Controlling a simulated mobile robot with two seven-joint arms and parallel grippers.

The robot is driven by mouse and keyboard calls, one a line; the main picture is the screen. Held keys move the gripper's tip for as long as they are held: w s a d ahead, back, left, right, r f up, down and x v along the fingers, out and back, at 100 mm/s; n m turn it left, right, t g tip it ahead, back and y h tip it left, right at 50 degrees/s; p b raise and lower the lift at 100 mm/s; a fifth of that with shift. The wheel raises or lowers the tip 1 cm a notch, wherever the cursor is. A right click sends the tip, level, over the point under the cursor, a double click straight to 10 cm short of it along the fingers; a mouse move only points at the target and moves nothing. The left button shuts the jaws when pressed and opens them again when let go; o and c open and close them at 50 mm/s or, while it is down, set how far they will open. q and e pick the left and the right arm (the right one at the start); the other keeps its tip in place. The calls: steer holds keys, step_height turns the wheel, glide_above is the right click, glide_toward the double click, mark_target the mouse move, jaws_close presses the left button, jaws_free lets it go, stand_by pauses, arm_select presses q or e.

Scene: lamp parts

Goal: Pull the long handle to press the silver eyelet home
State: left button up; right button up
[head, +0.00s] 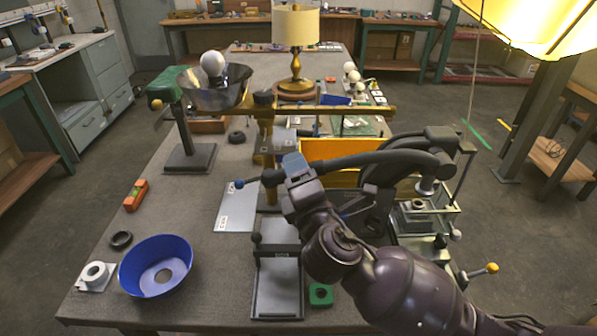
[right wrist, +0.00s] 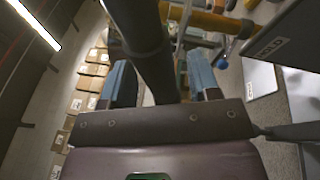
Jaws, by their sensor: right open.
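The press (head: 425,165) stands at the right of the bench. My right gripper (head: 296,168) is at the outer part of the handle. In the right wrist view the handle (right wrist: 145,40) passes between the two blue-grey fingers (right wrist: 162,80), which stand open with gaps beside it. A small ring-like part (head: 417,205) sits under the press ram; I cannot tell for sure whether it is the silver eyelet. My left gripper is not in view.
A brass-coloured post with a crossbar (head: 265,145) stands just behind my right gripper. An orange bin (head: 345,150) is behind the handle. A black stand (head: 277,270) and green block (head: 320,295) are in front, a blue bowl-shaped shade (head: 155,265) at left. The left-middle bench is mostly clear.

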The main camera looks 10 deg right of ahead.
steer(key=shift+w, duration=0.2)
jaws_close()
stand_by(0.3)
steer(key=shift+r, duration=0.1)
